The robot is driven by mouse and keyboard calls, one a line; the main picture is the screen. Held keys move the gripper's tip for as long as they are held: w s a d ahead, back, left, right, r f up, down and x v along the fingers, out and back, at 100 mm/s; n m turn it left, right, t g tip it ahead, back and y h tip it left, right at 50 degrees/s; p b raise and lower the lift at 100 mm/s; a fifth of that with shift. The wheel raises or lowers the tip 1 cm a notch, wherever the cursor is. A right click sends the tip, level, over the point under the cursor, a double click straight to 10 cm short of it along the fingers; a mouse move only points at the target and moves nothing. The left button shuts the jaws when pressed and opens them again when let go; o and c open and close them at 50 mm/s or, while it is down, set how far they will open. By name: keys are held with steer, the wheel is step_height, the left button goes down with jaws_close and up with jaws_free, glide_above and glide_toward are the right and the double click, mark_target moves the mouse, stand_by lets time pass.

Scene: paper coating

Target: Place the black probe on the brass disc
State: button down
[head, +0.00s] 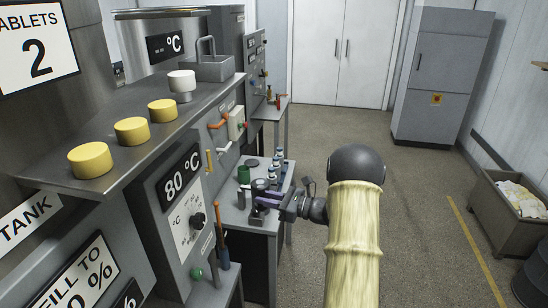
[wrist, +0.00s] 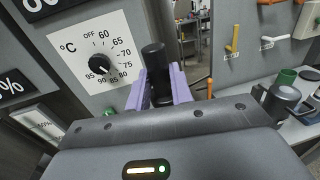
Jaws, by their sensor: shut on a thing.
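The black probe (wrist: 156,65) is a dark upright cylinder in the wrist view. It stands between the two purple fingers of my gripper (wrist: 158,92), which is shut on it. In the head view my gripper (head: 268,200) is over the small grey bench beside the 80 °C panel, with dark cylindrical shapes crowded around its fingertips. I cannot tell there which shape is the probe. I cannot make out a brass disc in either view.
On the bench (head: 252,219) stand a green cup (head: 243,174) and several small bottles (head: 279,160). A temperature panel with a black dial (wrist: 99,65) is close at the left in the wrist view. Yellow round pieces (head: 131,130) sit on the shelf.

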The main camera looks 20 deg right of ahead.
steer(key=s+a+f, duration=0.4)
steer(key=f, duration=0.4)
steer(key=s+a+f+n+g+y, duration=0.1)
steer(key=s+a+f, duration=0.3)
steer(key=f, duration=0.4)
steer(key=s+a+f+g, duration=0.1)
steer(key=s+a+f, duration=0.3)
steer(key=f, duration=0.4)
steer(key=shift+s+a+f+n+y, duration=0.25)
steer(key=shift+s+n+y, duration=0.15)
steer(key=shift+s, duration=0.2)
